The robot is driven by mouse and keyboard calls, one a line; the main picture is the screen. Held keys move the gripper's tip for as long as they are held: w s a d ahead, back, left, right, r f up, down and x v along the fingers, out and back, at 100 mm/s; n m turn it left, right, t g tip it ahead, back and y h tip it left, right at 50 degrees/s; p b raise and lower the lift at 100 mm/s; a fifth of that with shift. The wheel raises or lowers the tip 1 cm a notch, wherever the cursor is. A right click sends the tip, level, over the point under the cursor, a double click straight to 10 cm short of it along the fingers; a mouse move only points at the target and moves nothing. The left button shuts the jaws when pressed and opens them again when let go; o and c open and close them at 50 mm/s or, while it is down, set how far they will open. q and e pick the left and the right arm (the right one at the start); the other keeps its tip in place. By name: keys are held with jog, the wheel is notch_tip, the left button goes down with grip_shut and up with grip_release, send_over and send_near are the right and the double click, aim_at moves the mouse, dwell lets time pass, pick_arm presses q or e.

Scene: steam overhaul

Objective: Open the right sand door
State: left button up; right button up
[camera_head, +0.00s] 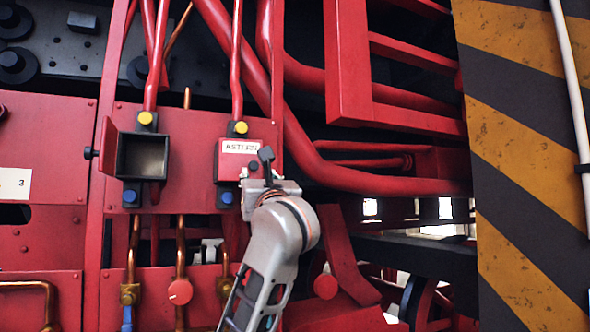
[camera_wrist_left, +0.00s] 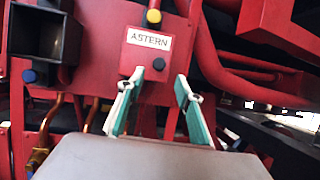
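The right sand door (camera_head: 230,162) is a red panel with a white ASTERN label and looks closed. It also shows in the left wrist view (camera_wrist_left: 150,58), with a small black knob (camera_wrist_left: 159,64) below the label. My left gripper (camera_head: 264,165) is in front of the door's lower right part, close to the knob. In the left wrist view its two green-padded fingers (camera_wrist_left: 158,88) are apart, with nothing between them, and the knob lies just beyond their tips. Whether they touch the door I cannot tell. My right gripper is not in view.
To the left, a dark square sand opening (camera_head: 143,155) stands uncovered, with a red flap (camera_head: 109,143) swung out beside it. Red pipes (camera_head: 360,178) run close on the right. A striped yellow-black post (camera_head: 525,190) stands far right. Copper pipes run below.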

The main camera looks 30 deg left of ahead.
aim_at(254, 166)
pick_arm(q)
jog(key=p+x, duration=0.2)
jog(key=x, duration=0.4)
jog(key=shift+a+r, duration=0.15)
jog(key=shift+a, duration=0.1)
jog(key=shift+w+a+r, duration=0.2)
jog(key=shift+w+a, duration=0.15)
jog(key=shift+w, duration=0.1)
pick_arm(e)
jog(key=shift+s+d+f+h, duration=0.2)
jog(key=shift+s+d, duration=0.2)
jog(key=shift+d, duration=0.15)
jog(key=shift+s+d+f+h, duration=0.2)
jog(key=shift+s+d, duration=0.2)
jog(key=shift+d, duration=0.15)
pick_arm(q)
grip_shut()
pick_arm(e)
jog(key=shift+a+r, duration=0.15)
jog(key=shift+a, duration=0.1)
